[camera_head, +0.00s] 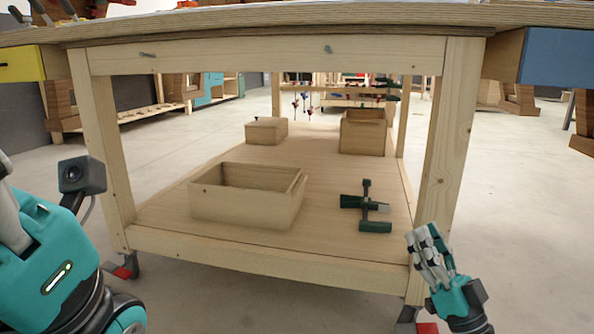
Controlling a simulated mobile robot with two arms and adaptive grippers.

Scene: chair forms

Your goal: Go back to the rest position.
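My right gripper (428,250) is at the lower right, with pale grey fingers pointing up on a teal wrist. It appears in front of the workbench's right front leg, and I see nothing in it. Its fingers lie close together in this view, and I cannot tell whether they are open or shut. My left arm comes in large at the left edge, teal with a small green light. Pale grey parts (12,215) at the frame's edge may belong to my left gripper. Its fingertips are not clearly shown.
A wooden workbench (265,58) on wheels stands straight ahead. Its lower shelf (325,200) holds an open wooden box (240,205), two smaller boxes behind, and a dark green clamp-like tool (366,208). Concrete floor (510,230) is clear at the right.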

